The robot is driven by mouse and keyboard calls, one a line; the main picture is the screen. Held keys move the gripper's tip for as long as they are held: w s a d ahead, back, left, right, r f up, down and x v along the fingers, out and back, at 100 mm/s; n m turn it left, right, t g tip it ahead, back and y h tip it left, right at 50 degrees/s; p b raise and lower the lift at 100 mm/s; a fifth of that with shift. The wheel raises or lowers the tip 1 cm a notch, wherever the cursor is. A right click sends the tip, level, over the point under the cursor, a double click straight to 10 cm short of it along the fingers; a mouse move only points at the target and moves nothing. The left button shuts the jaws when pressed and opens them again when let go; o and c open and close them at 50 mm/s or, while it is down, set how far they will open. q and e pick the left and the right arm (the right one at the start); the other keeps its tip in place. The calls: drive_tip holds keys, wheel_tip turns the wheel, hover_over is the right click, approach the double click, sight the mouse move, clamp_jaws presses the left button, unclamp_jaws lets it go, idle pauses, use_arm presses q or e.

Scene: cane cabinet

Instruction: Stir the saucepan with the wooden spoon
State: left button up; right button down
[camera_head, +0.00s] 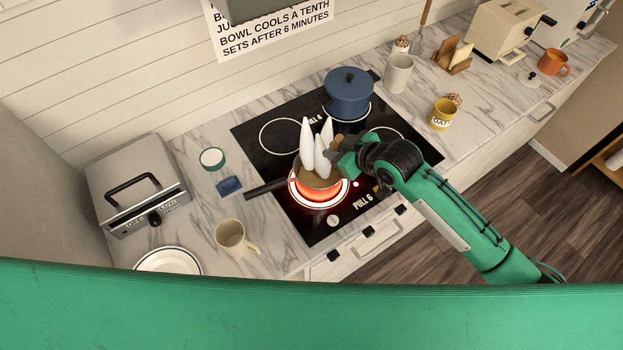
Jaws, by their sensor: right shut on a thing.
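The saucepan (316,183) is a small brown pan on a glowing red burner, with its dark handle pointing left. Several white, pointed steam-like shapes (308,140) rise from it. My right gripper (346,157) is at the pan's right rim, shut on the wooden spoon. A brown end of the spoon (337,141) shows just above the fingers. The spoon's lower part is hidden by the gripper and the white shapes, so I cannot tell how deep it sits. My left gripper is not in view.
A blue lidded pot (349,98) stands behind on the black cooktop (262,160). A beige mug (232,236), a blue item (229,186) and a grey press grill (135,190) are left.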

drive_tip(key=shift+r, duration=5.65)
